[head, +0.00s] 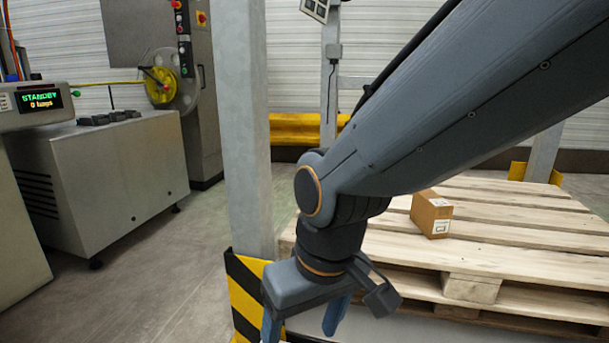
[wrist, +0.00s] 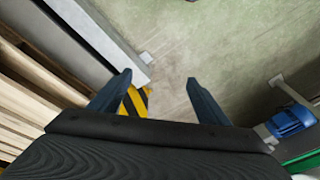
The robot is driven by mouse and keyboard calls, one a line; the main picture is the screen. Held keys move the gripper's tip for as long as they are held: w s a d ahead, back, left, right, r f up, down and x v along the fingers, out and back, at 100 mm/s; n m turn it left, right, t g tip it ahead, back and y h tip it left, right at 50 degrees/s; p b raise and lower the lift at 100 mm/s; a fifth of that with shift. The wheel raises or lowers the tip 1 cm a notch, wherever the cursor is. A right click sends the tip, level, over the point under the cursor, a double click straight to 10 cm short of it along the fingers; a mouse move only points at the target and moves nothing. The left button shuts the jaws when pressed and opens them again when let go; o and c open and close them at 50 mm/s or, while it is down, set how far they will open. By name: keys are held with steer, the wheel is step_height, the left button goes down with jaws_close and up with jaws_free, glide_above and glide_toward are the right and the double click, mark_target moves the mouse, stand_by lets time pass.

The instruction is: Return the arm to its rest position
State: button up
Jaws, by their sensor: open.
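My gripper (head: 304,318) hangs at the end of my arm, low in the middle of the head view, in front of the pallet. Its two blue fingers point down and stand apart, with nothing between them; their tips are near the lower edge of the picture. In the wrist view my gripper (wrist: 160,82) is also open and empty, with bare floor beyond the fingertips. My arm reaches in from the upper right, bent at the wrist joint.
A wooden pallet (head: 520,255) with a small cardboard box (head: 431,214) lies behind my arm. A grey post (head: 247,130) with a black-yellow guard (head: 246,290) stands close left of my gripper. A machine (head: 105,175) with a STANDBY display (head: 38,100) is at left. A blue object (wrist: 290,121) shows at right in the wrist view.

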steer(key=s+r+g, duration=0.2)
steer(key=s, duration=0.5)
steer(key=d+r+m+p, duration=0.2)
steer(key=d+r+p, duration=0.4)
steer(key=r+p, duration=0.3)
steer(key=d+r+m+h+p, duration=0.1)
steer(key=d+r+p, duration=0.6)
steer(key=p, duration=0.9)
steer(key=d+r+m+p, duration=0.2)
steer(key=d+r+p, duration=0.4)
steer(key=r+p, duration=0.6)
steer(key=shift+w+d+m+h+p, duration=0.15)
steer(key=shift+d+m+h+p, duration=0.2)
steer(key=shift+p, duration=0.2)
